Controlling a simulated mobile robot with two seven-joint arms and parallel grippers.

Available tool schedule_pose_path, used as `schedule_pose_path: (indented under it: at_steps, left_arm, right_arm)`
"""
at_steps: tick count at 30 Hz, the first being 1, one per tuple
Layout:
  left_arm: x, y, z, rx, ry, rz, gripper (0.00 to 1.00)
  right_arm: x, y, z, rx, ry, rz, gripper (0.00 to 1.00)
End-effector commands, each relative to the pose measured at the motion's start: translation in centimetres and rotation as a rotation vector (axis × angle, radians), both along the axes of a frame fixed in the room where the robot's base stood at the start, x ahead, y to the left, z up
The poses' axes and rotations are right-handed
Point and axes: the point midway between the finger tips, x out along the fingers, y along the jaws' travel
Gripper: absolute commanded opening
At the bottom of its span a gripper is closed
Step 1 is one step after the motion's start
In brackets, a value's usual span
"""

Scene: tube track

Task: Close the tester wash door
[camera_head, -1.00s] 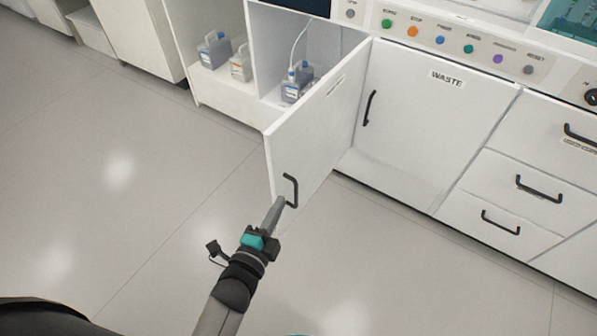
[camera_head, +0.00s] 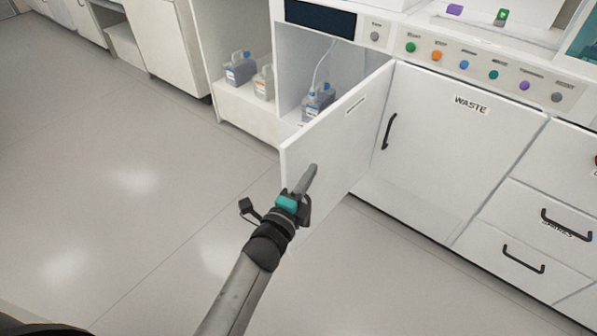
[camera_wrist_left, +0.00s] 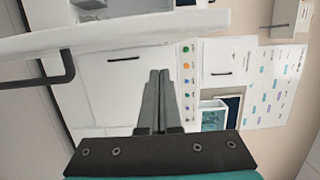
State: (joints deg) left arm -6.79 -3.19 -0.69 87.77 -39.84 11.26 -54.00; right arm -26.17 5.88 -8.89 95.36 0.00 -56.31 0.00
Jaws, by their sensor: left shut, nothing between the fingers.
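The white wash door (camera_head: 335,135) stands open in the head view, swung out from the front of its compartment. Its small label is unreadable. It also shows edge-on at the upper left of the left wrist view (camera_wrist_left: 110,38), with its black handle (camera_wrist_left: 62,70) sticking out. In the head view my gripper hides that handle. My left gripper (camera_head: 312,170) is shut and empty, its fingers in front of the door's outer face near the free edge. In the left wrist view its fingertips (camera_wrist_left: 158,73) appear apart from the handle; contact with the door cannot be told. My right gripper is not in view.
Inside the open compartment stands a bottle (camera_head: 318,100) with a tube. More bottles (camera_head: 240,68) stand on the open shelf to the left. The shut WASTE door (camera_head: 455,150) and drawers (camera_head: 530,215) are to the right. The floor (camera_head: 130,200) at left is clear.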

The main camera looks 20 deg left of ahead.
Motion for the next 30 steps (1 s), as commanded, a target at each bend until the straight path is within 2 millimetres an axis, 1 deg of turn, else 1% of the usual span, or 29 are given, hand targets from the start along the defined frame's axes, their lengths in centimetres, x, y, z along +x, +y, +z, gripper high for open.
schedule_pose_path:
  at_steps: [1, 7, 11, 23, 26, 30]
  left_arm:
    - [0.2, 0.9, -0.1, 0.006, 0.001, 0.001, 0.00]
    - [0.8, 2.5, -0.1, 0.001, 0.002, 0.001, 0.00]
    - [1.0, 2.8, -0.1, 0.001, 0.002, 0.001, 0.00]
    - [1.0, 3.0, 0.0, 0.000, 0.002, -0.001, 0.00]
    - [1.0, 3.3, 0.0, 0.001, 0.002, -0.009, 0.00]
    - [1.2, 4.2, -0.1, 0.004, 0.001, -0.032, 0.00]
  right_arm:
    - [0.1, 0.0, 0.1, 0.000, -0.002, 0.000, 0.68]
    - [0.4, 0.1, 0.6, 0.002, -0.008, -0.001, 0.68]
    - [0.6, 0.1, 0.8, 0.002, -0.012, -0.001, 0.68]
    - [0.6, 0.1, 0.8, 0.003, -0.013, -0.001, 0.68]
    - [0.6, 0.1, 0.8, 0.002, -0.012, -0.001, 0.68]
    - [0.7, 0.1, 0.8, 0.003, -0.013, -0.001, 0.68]
